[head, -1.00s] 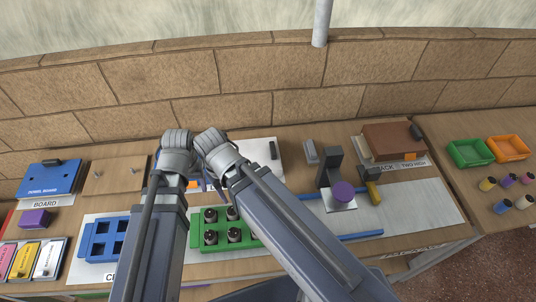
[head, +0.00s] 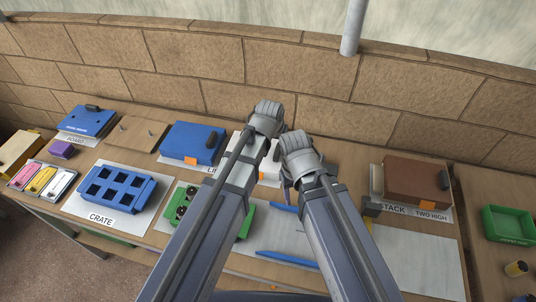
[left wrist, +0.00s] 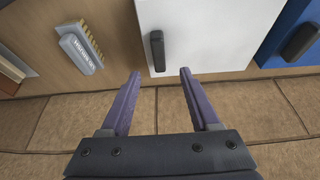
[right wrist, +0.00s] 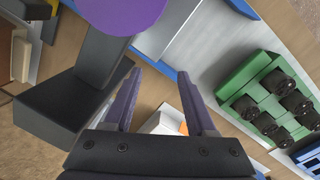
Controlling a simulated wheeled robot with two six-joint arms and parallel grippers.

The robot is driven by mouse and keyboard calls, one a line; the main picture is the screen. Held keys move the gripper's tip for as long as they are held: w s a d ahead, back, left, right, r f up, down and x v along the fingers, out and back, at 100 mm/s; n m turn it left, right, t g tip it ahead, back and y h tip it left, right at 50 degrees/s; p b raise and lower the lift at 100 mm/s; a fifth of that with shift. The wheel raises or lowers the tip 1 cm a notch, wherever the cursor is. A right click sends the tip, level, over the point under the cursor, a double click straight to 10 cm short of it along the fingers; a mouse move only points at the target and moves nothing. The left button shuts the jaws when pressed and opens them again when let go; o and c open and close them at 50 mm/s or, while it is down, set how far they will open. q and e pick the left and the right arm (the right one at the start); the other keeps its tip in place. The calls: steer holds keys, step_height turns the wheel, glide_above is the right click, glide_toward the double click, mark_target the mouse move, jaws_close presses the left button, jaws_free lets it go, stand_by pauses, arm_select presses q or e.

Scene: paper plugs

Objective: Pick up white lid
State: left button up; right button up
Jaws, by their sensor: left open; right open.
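The white lid (head: 271,168) is a flat white panel on the table, partly hidden by my arms in the head view. In the left wrist view the white lid (left wrist: 215,30) shows with an upright black handle (left wrist: 157,50). My left gripper (left wrist: 160,73) is open and empty; its fingertips lie at the lid's edge, with the handle in line between them. My right gripper (right wrist: 160,74) is open and empty beside a dark stand (right wrist: 55,105) with a purple disc (right wrist: 118,14). In the head view the right gripper (head: 286,186) hangs to the right of the lid.
A blue lid (head: 190,142) lies left of the white one. A blue crate (head: 112,184) and a green block (right wrist: 245,90) with several dark plugs stand nearer. A brown lid (head: 415,178) lies right; a stone wall (head: 290,85) runs behind.

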mark_target(277, 150)
arm_select(q)
steer(key=shift+w+a+f+b, duration=0.1)
steer(key=shift+f+b, duration=0.25)
steer(key=b+x, duration=0.6)
steer(key=x, duration=0.1)
steer(key=shift+d+f+b, duration=0.2)
steer(key=shift+f+b, duration=0.05)
steer(key=shift+b, duration=0.15)
arm_select(e)
step_height(277, 150, down, 8)
steer(key=shift+a+r, duration=0.1)
steer(key=shift+r, duration=0.15)
arm_select(q)
steer(key=shift+r, duration=0.1)
arm_select(e)
steer(key=shift+r, duration=0.1)
arm_select(q)
steer(key=shift+s, duration=0.2)
jaws_close()
